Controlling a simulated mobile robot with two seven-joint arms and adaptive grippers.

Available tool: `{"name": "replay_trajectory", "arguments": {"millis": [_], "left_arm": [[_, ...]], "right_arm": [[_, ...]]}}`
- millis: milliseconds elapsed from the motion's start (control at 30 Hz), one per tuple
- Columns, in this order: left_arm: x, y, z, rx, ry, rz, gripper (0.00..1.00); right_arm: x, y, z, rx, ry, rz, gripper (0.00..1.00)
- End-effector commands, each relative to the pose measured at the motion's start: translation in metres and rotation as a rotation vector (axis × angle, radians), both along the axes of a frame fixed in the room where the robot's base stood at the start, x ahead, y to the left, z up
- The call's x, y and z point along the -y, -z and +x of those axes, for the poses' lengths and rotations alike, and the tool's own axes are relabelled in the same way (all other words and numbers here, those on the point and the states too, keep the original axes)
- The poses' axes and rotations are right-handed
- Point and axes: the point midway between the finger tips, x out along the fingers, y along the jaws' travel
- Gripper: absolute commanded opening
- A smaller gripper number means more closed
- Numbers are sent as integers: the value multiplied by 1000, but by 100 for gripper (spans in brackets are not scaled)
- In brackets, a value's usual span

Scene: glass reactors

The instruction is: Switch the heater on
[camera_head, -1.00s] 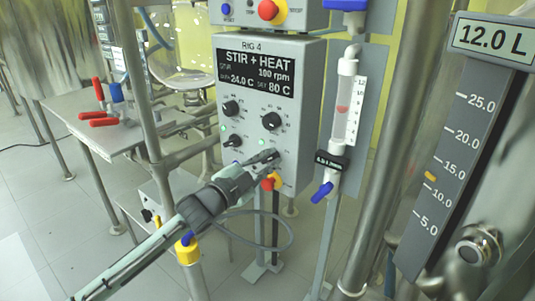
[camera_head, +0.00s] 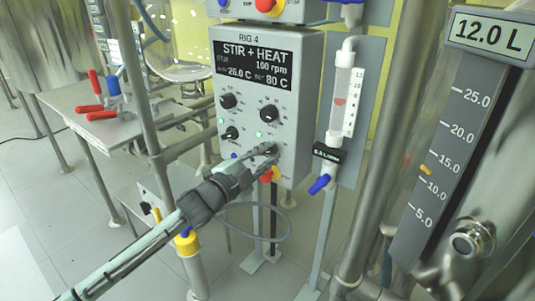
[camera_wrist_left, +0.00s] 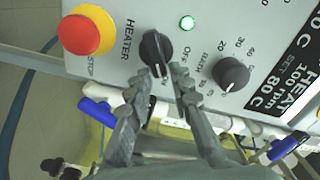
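The heater knob (camera_wrist_left: 151,50) is black, under the printed word HEATER on the grey control box (camera_head: 290,70). The knob's pale pointer line runs toward the fingers, where the print is partly hidden. In the head view my left gripper (camera_head: 270,156) is at the box's lower part. The display (camera_head: 254,64) reads 26.0 C, set 80 C. My right gripper is not seen.
A red stop button (camera_wrist_left: 87,32) on a yellow base is close beside the heater knob. Another black knob (camera_wrist_left: 231,73) is on its other side. A flow tube (camera_head: 342,100) with a blue valve (camera_head: 320,184) stands right of the box.

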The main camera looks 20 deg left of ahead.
Motion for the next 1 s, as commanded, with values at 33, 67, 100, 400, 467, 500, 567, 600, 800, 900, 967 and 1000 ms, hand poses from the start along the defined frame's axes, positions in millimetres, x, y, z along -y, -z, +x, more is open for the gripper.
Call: {"name": "replay_trajectory", "arguments": {"millis": [33, 67, 100, 400, 467, 500, 567, 600, 800, 900, 967, 1000], "left_arm": [[0, 0, 0, 0, 0, -1, 30], [0, 0, 0, 0, 0, -1, 34], [0, 0, 0, 0, 0, -1, 35], [-1, 0, -2, -1, -1, -2, 35], [-3, 1, -7, -1, -1, -2, 35], [-5, 1, -11, -2, -2, -2, 35], [-8, 1, -20, -3, 0, -1, 35], [-10, 2, -28, -4, 0, -1, 35], [-25, 2, -70, -5, 0, 0, 35], [-31, 1, -87, -4, 0, 0, 35], [-35, 1, -95, -3, -1, -1, 35], [-36, 1, -99, -3, 0, -2, 35]], "right_arm": [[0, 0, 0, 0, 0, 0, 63], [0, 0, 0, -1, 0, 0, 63], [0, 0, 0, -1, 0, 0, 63], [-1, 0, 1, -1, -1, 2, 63], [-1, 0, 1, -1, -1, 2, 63], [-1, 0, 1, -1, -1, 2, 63], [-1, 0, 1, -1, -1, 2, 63], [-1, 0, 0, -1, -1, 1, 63], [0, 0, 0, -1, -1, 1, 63], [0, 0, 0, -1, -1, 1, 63], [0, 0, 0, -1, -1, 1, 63], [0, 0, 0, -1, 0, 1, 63]]}}
